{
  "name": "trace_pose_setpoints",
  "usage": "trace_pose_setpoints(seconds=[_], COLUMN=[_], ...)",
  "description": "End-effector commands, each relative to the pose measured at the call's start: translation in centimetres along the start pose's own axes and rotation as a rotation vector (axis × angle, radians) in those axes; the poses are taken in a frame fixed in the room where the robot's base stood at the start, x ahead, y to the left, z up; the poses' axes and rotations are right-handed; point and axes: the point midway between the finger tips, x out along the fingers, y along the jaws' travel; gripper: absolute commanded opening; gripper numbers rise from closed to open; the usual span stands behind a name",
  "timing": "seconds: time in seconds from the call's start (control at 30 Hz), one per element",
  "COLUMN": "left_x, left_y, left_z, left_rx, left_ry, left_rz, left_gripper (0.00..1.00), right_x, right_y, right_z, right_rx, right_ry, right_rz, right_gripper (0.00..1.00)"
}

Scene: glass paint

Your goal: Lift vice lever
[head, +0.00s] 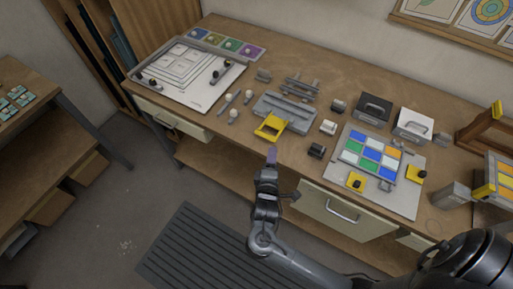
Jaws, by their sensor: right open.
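A grey vice-like block (287,108) sits near the middle of the workbench. A yellow U-shaped piece (270,127), which looks like its lever, sticks out at its front toward the bench's front edge. My right gripper (271,157) is just in front of the bench edge, below the yellow piece in the picture and apart from it. It is open, and I see nothing held in it. The fingers are seen nearly edge-on, so the gap is hard to make out. My left gripper is out of view.
A board with coloured tiles (409,199) and yellow clamps lies to the right. A white panel (207,95) lies at the left. Small dark and white blocks (328,127) stand right of the vice. A drawer (330,212) is under the bench edge.

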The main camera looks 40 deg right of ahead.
Motion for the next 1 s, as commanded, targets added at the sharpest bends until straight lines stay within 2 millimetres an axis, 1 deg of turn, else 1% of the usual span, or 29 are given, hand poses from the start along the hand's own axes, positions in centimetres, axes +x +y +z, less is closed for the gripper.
trace_pose_setpoints(seconds=[0.03,0.1,0.2,0.37,0.47,0.57,0.8,1.0], left_x=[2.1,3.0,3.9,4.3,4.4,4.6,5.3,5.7], left_y=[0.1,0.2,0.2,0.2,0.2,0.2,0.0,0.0], left_z=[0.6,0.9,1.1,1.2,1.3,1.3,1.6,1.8], left_rx=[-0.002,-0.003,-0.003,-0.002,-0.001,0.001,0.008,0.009], left_ry=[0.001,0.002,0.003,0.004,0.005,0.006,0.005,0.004], left_rz=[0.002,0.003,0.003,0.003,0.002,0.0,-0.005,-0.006], left_gripper=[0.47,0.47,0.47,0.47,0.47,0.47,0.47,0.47], right_x=[0.5,0.8,1.2,2.0,2.9,4.2,8.2,10.8], right_y=[-1.3,-1.3,-1.1,-0.8,-0.7,-0.6,-0.5,-0.4], right_z=[-1.0,-1.9,-2.6,-3.0,-3.0,-3.0,-3.1,-3.2], right_rx=[0.016,0.035,0.055,0.066,0.065,0.067,0.066,0.067], right_ry=[0.008,0.017,0.022,0.024,0.024,0.023,0.024,0.024], right_rz=[0.01,0.021,0.033,0.044,0.045,0.046,0.046,0.044], right_gripper=[0.44,0.44,0.44,0.44,0.44,0.44,0.44,0.44])
